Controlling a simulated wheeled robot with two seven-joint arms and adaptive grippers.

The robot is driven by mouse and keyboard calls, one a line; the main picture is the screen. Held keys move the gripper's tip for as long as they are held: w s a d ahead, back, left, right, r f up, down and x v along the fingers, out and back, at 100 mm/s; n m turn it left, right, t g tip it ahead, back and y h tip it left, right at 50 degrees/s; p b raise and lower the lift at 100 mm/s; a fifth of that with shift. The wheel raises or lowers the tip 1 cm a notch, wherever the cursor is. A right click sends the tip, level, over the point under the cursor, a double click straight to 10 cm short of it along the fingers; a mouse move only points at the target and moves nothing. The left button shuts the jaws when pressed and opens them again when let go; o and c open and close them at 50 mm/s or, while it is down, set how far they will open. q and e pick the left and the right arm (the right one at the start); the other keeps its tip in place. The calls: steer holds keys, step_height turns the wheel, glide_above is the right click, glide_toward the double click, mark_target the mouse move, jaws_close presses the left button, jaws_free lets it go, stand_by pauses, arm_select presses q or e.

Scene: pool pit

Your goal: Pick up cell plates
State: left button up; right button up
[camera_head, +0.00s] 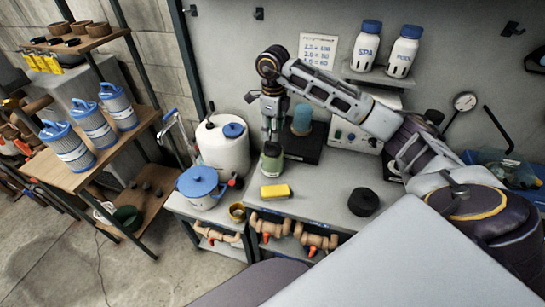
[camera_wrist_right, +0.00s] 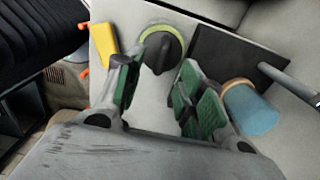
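I cannot identify the cell plates with certainty in either view. My right gripper (camera_head: 270,130) points down over the bench, above a squat green bottle (camera_head: 271,158). The bottle's dark cap with a yellow-green rim (camera_wrist_right: 163,50) shows beyond the fingertips. My left gripper is not in view.
A yellow sponge (camera_head: 275,191) and a black round puck (camera_head: 363,202) lie on the bench. A white canister (camera_head: 222,150) and blue-lidded pot (camera_head: 201,188) stand left. Two white bottles (camera_head: 367,46) are on an upper shelf. Bare bench lies between sponge and puck.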

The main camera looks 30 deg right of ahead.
mark_target(273, 143)
steer(key=shift+f, duration=0.65)
steer(key=shift+f, duration=0.1)
steer(key=shift+w+f+p, duration=0.15)
steer(key=shift+f+p, duration=0.6)
steer(key=shift+f, duration=1.75)
jaws_close()
